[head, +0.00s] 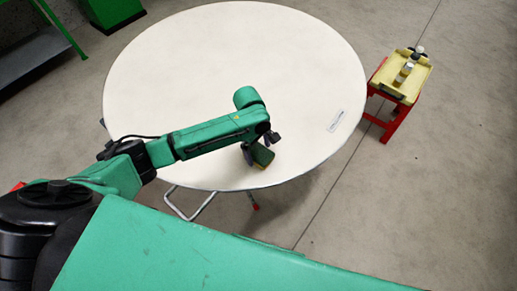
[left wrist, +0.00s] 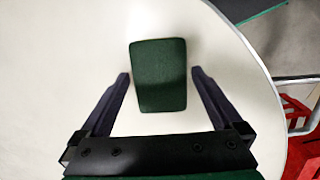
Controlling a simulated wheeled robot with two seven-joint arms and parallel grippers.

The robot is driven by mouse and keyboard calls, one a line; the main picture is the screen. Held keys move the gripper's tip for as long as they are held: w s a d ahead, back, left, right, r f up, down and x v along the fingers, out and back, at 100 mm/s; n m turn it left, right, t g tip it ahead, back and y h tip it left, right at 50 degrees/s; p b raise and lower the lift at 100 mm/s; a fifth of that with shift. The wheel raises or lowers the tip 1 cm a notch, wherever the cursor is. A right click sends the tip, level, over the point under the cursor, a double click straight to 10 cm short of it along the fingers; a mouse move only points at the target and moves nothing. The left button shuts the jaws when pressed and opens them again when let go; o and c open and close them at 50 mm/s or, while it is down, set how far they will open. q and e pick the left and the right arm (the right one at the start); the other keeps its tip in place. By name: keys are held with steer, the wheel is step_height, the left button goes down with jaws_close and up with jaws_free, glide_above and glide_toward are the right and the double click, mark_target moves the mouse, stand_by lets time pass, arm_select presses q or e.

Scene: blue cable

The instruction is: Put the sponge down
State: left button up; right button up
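The sponge (left wrist: 160,75) is a dark green block with rounded corners in the left wrist view. In the head view the sponge (head: 263,155) shows beside my left gripper, low over or on the round table near its front edge. My left gripper (head: 254,156) points down there. In the left wrist view, the fingers of my left gripper (left wrist: 160,74) stand apart on either side of the sponge, with narrow pale gaps between. Whether the sponge lies flat on the table is hard to tell. My right gripper is in neither view.
The round white table (head: 220,70) is mostly bare, with a small label (head: 336,121) at its right. A red stool (head: 393,118) with a yellow tray (head: 388,77) holding small bottles stands to the right. Green furniture (head: 110,12) is at the back left.

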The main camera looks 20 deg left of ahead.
mark_target(254, 150)
arm_select(q)
step_height(254, 150, up, 12)
steer(key=a, duration=0.1)
steer(key=shift+w+a, duration=0.35)
steer(key=shift+r, duration=0.1)
